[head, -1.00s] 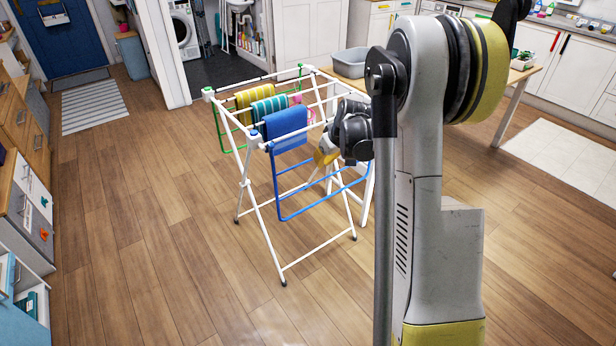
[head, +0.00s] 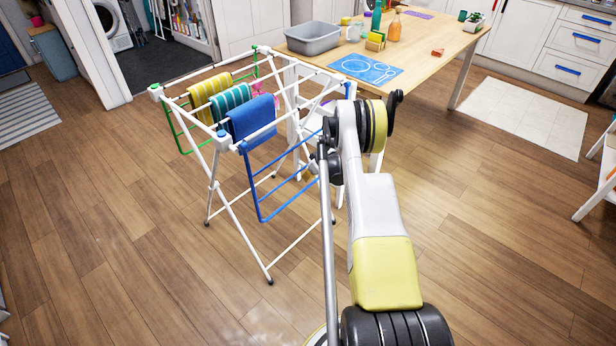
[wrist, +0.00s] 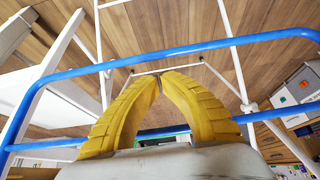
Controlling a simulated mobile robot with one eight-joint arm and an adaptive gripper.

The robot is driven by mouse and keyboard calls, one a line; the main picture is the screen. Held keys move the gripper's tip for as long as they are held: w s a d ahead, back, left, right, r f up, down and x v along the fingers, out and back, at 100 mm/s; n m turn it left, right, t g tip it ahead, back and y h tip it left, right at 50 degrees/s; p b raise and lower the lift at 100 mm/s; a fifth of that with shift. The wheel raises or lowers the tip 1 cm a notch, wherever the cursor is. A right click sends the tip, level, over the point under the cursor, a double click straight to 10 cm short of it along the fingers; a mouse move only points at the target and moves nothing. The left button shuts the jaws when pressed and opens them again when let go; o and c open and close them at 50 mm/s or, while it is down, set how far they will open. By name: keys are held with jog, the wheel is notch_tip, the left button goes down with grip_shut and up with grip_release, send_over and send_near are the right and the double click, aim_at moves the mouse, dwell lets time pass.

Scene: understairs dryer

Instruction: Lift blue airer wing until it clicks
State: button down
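The white airer (head: 215,185) stands open on the wood floor in the head view. Its blue wing (head: 253,190) hangs down steeply from the near end, below the blue towel (head: 250,118). In the wrist view, the wing's outer blue bar (wrist: 200,52) crosses just above my fingertips, and a second blue bar (wrist: 270,114) crosses lower, partly hidden by my fingers. My gripper (wrist: 159,78) has its yellow fingertips together, with nothing visible between the tips. It is close to the wing; contact is unclear. In the head view my arm mostly hides the gripper.
A green wing (head: 178,130) hangs at the airer's far side. Yellow and teal towels hang on the top rails. A wooden table (head: 425,65) with a grey tub (head: 313,38) and a blue mat (head: 365,69) stands behind. The floor in front is clear.

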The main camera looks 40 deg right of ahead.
jog(key=b+x, duration=0.1)
jog(key=x, duration=0.4)
jog(key=shift+w+f+b, duration=0.15)
jog(key=shift+f+b, duration=0.05)
jog(key=shift+b, duration=0.2)
